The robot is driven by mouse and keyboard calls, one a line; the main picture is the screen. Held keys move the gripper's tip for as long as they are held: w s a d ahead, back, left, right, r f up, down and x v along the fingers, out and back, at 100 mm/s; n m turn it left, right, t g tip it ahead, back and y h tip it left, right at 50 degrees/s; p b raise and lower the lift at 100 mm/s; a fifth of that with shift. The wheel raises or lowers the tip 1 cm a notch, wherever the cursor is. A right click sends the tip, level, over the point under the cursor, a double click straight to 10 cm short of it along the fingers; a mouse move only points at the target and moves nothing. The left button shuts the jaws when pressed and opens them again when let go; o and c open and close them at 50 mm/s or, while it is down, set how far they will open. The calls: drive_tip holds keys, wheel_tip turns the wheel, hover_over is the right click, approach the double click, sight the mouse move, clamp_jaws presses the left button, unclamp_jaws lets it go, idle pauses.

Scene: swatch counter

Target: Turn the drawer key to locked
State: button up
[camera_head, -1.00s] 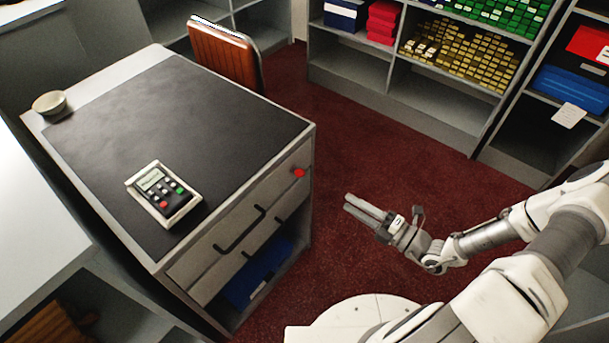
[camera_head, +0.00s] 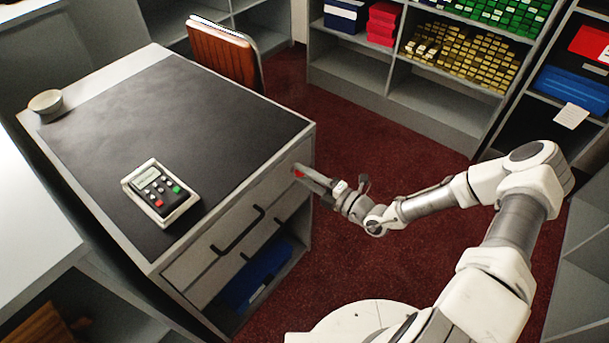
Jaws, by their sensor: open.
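The red drawer key (camera_head: 299,174) sits on the front of the counter's top drawer (camera_head: 268,202), near its right end. It is small and partly covered by my fingers, so its turn angle cannot be made out. My gripper (camera_head: 307,173) is open, with its fingertips at the key. I cannot tell whether they touch it or stand around it.
The counter (camera_head: 100,75) carries a keypad device (camera_head: 160,192) and a bowl (camera_head: 46,103). A blue box (camera_head: 258,275) lies in the open bay below. Red carpet (camera_head: 400,150) is clear to the right.

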clamp_jaws()
drive_tip(key=shift+n+p, duration=0.3)
drive_tip(key=shift+p, duration=0.05)
drive_tip(key=n+p, duration=0.9)
drive_tip(key=n, duration=0.8)
idle(0.5)
drive_tip(key=shift+n+p, duration=0.3)
